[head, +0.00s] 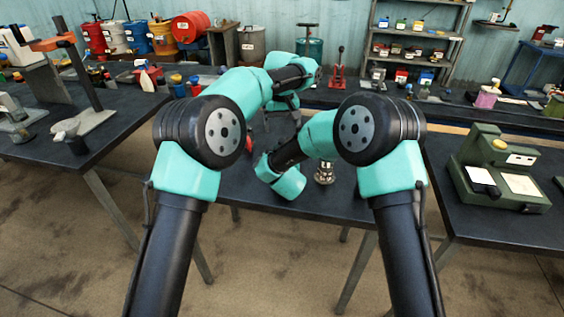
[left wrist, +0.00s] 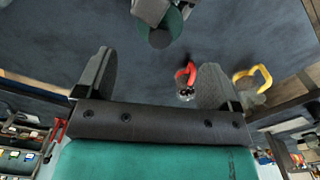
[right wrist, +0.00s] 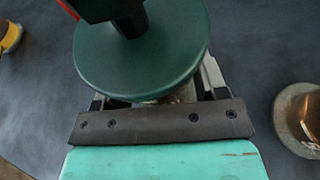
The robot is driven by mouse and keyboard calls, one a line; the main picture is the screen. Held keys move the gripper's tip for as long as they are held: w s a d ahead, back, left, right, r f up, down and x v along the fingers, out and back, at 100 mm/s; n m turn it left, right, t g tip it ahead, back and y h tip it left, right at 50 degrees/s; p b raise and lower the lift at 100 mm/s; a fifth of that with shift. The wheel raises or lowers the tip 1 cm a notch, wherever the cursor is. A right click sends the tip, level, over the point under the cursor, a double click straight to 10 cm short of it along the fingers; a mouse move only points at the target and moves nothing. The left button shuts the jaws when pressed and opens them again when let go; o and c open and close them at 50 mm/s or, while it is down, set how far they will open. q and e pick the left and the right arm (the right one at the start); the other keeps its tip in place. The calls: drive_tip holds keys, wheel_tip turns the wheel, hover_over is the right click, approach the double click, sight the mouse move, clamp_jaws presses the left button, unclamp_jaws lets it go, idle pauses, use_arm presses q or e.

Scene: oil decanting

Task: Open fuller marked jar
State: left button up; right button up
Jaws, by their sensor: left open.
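My left gripper (left wrist: 157,62) is open, with bare tabletop between its two spread fingers in the left wrist view. A red-handled item (left wrist: 186,78) lies beyond, near its right finger. A yellow-handled item (left wrist: 252,78) is further right. In the right wrist view, a dark green disc (right wrist: 110,62) with a black stem covers most of the space in front of my right gripper (right wrist: 155,92). The disc hides its fingertips, so its grip is unclear. I cannot tell which item is the marked jar. My arms hide much of the middle table in the head view.
A shiny metal item (head: 324,172) stands on the middle table beside my right arm. A copper-coloured round vessel (right wrist: 302,118) is at the right wrist view's right edge. A green instrument (head: 500,168) sits on the right table. The middle table's front strip is clear.

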use_arm(q)
drive_tip(key=shift+c, duration=0.4)
use_arm(e)
drive_tip(key=c, duration=1)
use_arm(q)
drive_tip(key=shift+r, duration=0.3)
drive_tip(key=c, duration=0.3)
drive_tip(key=shift+r+n, duration=0.3)
drive_tip(key=shift+n, duration=0.2)
drive_tip(key=shift+c, duration=0.7)
wheel_tip(320, 180, up, 4)
drive_tip(key=n, duration=0.4)
drive_tip(key=shift+r+n, duration=0.2)
drive_tip(key=shift+n, duration=0.1)
wheel_tip(320, 180, down, 12)
drive_tip(key=shift+f, duration=0.1)
